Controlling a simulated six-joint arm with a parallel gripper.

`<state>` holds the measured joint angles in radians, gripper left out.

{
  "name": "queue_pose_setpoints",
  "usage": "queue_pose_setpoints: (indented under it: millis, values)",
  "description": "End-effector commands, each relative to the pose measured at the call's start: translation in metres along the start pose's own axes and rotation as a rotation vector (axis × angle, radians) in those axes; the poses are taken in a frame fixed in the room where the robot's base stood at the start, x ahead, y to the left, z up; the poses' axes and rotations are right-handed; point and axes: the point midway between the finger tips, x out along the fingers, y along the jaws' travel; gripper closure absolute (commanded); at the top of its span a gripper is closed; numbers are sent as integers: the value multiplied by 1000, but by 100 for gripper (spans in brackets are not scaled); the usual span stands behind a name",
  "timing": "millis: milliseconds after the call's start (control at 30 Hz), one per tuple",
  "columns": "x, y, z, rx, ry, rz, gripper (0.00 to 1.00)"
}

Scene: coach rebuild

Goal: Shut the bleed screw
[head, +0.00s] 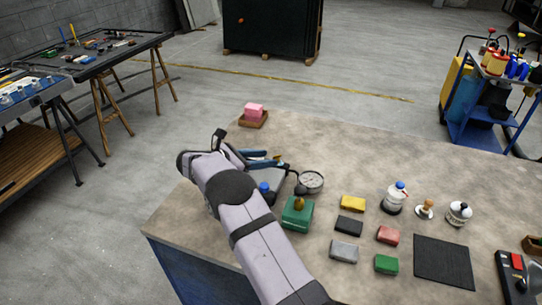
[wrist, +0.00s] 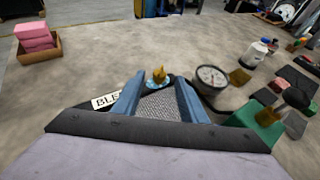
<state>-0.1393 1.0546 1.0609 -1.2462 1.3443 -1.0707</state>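The bleed screw appears to be the small brass-coloured piece (wrist: 160,73) on a pale blue round base, just past my fingertips in the wrist view. A white label (wrist: 105,100) reading "BLE" lies to its left, partly hidden by my gripper. My gripper (wrist: 161,80) is open, its two blue fingers apart with nothing clearly between them. The brass piece shows in line with the gap; I cannot tell whether either finger touches it. In the head view, my gripper (head: 265,159) is over the bench's left part, and the arm hides what lies beneath.
A round gauge (head: 311,181) stands right of my gripper, with a green block (head: 297,217) nearer the front. Pink blocks (head: 254,109) sit in a wooden tray at the back left. Several coloured blocks, bottles and a dark mat (head: 443,261) occupy the right side.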

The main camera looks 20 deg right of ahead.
Motion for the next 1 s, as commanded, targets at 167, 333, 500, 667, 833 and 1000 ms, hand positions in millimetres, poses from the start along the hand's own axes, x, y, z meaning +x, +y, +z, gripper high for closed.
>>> queue_pose_setpoints:
  millis: [167, 333, 500, 667, 833, 1000]
  values:
    - [21, 0, 2, 0, 0, -1, 61]
    - [32, 0, 1, 0, 0, 0, 61]
    - [34, 0, 0, 0, 0, 2, 61]
    - [34, 0, 0, 0, 0, 2, 64]
    - [34, 0, 0, 0, 1, 1, 100]
    - [34, 1, 0, 2, 0, -2, 100]
